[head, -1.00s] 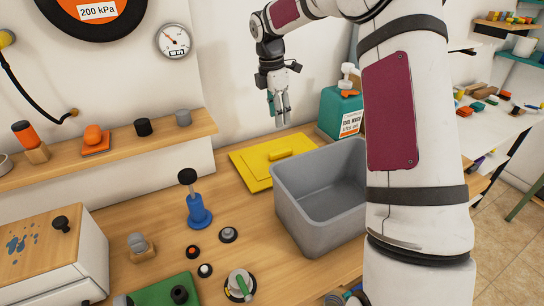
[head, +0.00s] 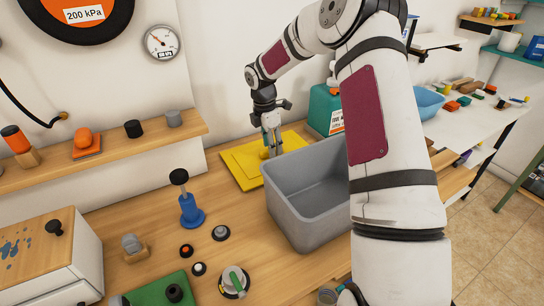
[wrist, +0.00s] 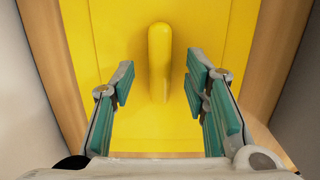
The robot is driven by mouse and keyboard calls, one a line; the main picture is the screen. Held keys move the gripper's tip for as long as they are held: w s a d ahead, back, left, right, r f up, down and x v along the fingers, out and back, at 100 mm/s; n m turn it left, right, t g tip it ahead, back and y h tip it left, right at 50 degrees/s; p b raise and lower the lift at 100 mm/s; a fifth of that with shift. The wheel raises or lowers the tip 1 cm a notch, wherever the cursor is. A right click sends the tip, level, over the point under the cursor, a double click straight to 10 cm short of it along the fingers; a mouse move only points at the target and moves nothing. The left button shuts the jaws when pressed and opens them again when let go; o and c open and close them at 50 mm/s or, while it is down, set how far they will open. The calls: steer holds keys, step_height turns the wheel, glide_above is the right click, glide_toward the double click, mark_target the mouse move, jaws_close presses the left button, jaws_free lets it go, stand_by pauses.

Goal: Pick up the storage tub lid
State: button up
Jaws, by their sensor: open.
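The storage tub lid (head: 242,164) is a flat yellow panel with a raised yellow bar handle, lying on the wooden bench behind and left of the grey tub (head: 282,203). In the wrist view the lid (wrist: 210,60) fills the middle, with its handle (wrist: 159,60) running away from me. My gripper (head: 272,150) is low over the lid at its handle, pointing down. In the wrist view my gripper (wrist: 160,95) is open, with one teal-padded finger on each side of the handle and gaps between pads and handle. In the head view my fingers partly hide the handle.
The open, empty-looking grey tub stands close in front of the lid. A teal container (head: 325,110) stands behind it. A blue-based black knob (head: 190,200) and several controls are at left. The wall shelf (head: 100,155) runs along the left back.

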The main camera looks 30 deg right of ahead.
steer(key=shift+d+f, duration=0.1)
steer(key=shift+f, duration=0.75)
jaws_close()
